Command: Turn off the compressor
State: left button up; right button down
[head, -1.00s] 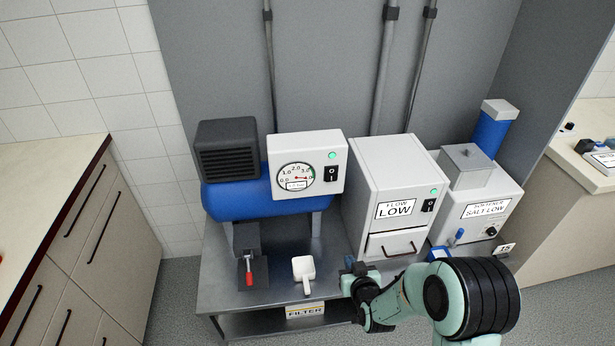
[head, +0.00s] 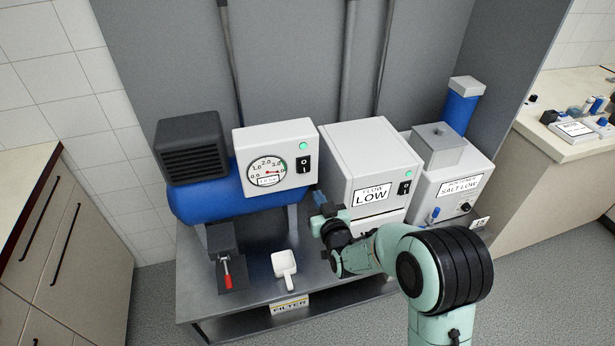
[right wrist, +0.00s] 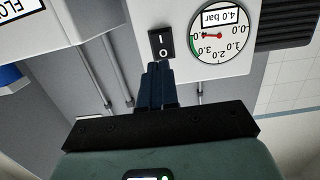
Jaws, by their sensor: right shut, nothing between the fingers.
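The compressor has a blue tank (head: 207,203), a dark motor block (head: 188,148) and a white control box (head: 250,145). The box carries a round gauge (head: 267,172), a black rocker switch (head: 303,164) marked I and O, and a lit green lamp (head: 303,146). In the right wrist view the gauge label reads 4.0 bar and the switch (right wrist: 161,44) appears upside down. My right gripper (head: 321,202) is shut and empty, below and right of the switch; in the wrist view its fingertips (right wrist: 159,68) point at the switch's O end. Contact cannot be told. My left gripper is not in view.
The white FLOW LOW unit (head: 372,165) stands right of the compressor with its own switch (head: 404,188). The softener (head: 450,180) is further right. A white scoop (head: 284,268) and a red-handled valve (head: 227,275) are at the front of the metal bench (head: 250,301).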

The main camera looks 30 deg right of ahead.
aim_at(305, 171)
jog(key=p+x, duration=0.1)
jog(key=x, duration=0.9)
jog(key=shift+w+f, duration=0.15)
jog(key=shift+w, duration=0.25)
jog(key=shift+w+d+f+b, duration=0.1)
jog(key=shift+f+b, duration=0.2)
jog(key=shift+b, duration=0.75)
jog(key=shift+r, duration=0.3)
jog(key=shift+f, duration=0.1)
